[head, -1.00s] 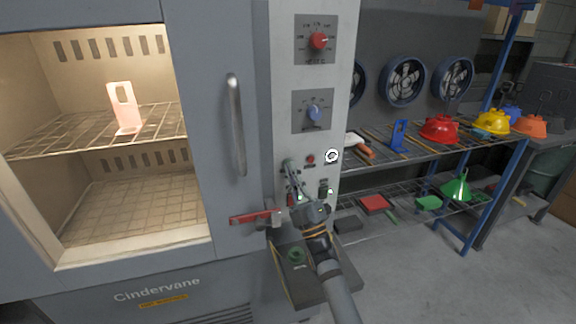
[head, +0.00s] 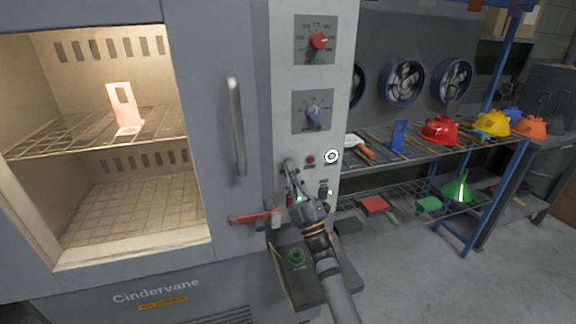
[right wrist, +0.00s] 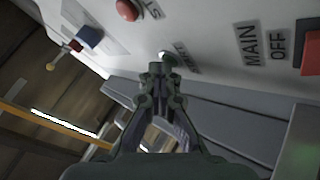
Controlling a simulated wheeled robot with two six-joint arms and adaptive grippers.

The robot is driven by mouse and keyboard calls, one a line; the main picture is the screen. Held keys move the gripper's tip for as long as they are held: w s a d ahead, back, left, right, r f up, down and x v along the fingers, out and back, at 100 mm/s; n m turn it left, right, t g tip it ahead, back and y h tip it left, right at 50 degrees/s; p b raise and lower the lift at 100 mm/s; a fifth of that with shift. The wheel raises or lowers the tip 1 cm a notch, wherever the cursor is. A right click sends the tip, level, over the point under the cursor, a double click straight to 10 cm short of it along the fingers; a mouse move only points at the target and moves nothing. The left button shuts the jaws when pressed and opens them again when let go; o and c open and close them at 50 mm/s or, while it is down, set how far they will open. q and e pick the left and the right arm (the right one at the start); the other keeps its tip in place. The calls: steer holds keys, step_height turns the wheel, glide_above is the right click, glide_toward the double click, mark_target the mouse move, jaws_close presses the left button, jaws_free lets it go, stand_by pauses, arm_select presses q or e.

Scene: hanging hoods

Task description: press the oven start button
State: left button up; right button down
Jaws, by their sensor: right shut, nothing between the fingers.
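The oven's control panel (head: 338,105) stands right of its door. My right gripper (head: 288,165) is shut and empty, its tips close to the panel just left of a red button (head: 310,159). In the right wrist view, the shut fingertips (right wrist: 160,68) overlap a small pale round button (right wrist: 167,57), which I take for the start button. Its label is partly covered and blurred. I cannot tell whether the tips touch it. In the head view the gripper hides this button. The red button (right wrist: 128,9) is clear of the fingers, beside lettering beginning "ST". My left gripper is not in view.
A red dial (head: 319,41) and blue dial (head: 314,113) sit above. A red switch by "MAIN OFF" (right wrist: 311,52) is below. The door handle (head: 237,125) and red lever (head: 253,217) are left. A wire shelf (head: 400,156) with tools and hoods stands right.

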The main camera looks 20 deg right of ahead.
steer(key=shift+s, duration=0.15)
steer(key=shift+s+p, duration=0.4)
steer(key=shift+s, duration=0.3)
steer(key=s+p, duration=0.2)
steer(key=s, duration=0.3)
steer(key=shift+d, duration=0.1)
steer(key=shift+f, duration=0.1)
stand_by(0.6)
